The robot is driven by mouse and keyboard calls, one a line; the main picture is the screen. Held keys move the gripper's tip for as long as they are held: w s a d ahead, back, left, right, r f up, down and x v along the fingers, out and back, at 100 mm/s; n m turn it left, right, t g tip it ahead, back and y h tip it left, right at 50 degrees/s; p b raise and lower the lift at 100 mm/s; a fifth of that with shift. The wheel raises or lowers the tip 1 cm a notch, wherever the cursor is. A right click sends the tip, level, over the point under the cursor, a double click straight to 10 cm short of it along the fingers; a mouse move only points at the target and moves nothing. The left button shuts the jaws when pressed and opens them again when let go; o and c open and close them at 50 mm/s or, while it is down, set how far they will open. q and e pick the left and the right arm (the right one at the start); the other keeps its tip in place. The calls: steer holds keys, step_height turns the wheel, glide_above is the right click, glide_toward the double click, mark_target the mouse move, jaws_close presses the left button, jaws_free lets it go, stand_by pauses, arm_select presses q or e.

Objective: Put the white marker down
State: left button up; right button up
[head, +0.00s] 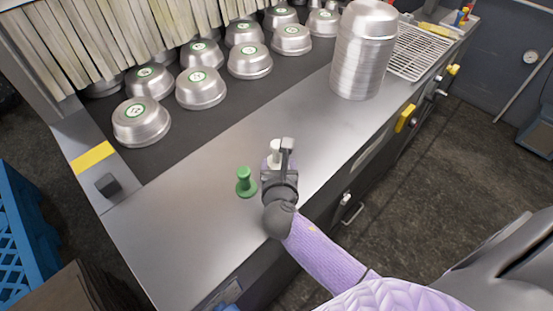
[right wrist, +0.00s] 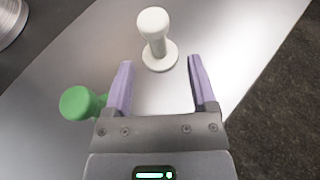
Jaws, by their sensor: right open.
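The white marker (right wrist: 155,28) stands upright on its round base on the steel counter, just beyond and between my right fingertips in the right wrist view. In the head view the white marker (head: 275,147) is partly hidden behind my right gripper (head: 279,158). The right gripper (right wrist: 160,75) is open and empty, with one finger toward each side of the marker and clear space around it. My left gripper is not in view.
A green marker (head: 246,182) stands close to the left of my right gripper. A stack of metal pans (head: 361,65) stands further back on the counter. Several upturned pans (head: 142,122) with green labels sit on the dark belt.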

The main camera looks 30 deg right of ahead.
mark_target(277, 154)
steer(key=b+x, duration=0.1)
steer(key=x, duration=0.3)
steer(key=shift+w+f+b, duration=0.2)
steer(key=shift+w+b, duration=0.2)
steer(key=shift+w, duration=0.15)
steer(key=shift+r, duration=0.1)
steer(key=shift+c, duration=0.3)
jaws_close()
